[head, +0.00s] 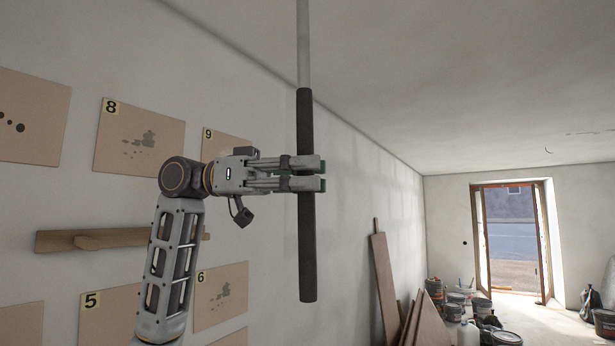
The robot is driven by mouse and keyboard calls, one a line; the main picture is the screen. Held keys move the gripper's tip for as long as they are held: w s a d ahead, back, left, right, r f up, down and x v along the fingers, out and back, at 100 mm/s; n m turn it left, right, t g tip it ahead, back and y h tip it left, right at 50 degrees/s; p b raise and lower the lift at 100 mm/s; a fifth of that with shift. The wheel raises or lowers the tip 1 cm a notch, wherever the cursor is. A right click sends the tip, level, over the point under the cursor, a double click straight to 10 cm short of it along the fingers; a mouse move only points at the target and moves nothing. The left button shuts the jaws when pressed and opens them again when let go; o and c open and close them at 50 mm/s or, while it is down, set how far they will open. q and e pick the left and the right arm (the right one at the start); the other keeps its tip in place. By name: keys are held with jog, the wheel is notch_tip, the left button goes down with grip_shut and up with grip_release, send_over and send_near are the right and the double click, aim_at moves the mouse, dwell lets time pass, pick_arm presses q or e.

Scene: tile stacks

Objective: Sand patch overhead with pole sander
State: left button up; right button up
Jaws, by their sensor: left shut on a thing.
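The pole sander's pole (305,240) stands upright in the middle of the head view. Its lower part is a black grip and its upper part is a light grey shaft (303,45) that runs out of the top of the picture. The sanding head is not in view, so I cannot tell if it touches the ceiling (450,70). My left gripper (308,173) is shut around the black grip, a little above its middle. No patch to sand can be made out for sure overhead. My right gripper is not in view.
The left wall holds numbered tan panels (139,138) and a wooden rail (60,241). Boards (386,282) lean against the wall farther back. Buckets and cans (452,312) stand on the floor near an open doorway (512,240). The air right of the pole is clear.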

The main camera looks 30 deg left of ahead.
pick_arm(q)
jog(key=shift+a+r, duration=0.2)
jog(key=shift+a, duration=1.35)
jog(key=shift+d, duration=0.15)
jog(key=shift+s+d+f, duration=0.1)
jog(key=shift+d+f, duration=0.05)
jog(key=shift+d, duration=0.65)
jog(key=shift+d+f, duration=0.1)
jog(key=shift+d, duration=0.7)
jog(key=shift+d, duration=0.1)
jog(key=shift+s+d+r, duration=0.1)
jog(key=shift+d+r, duration=0.05)
jog(key=shift+d, duration=0.6)
jog(key=shift+d+r, duration=0.1)
jog(key=shift+d, duration=0.65)
jog(key=shift+d, duration=0.15)
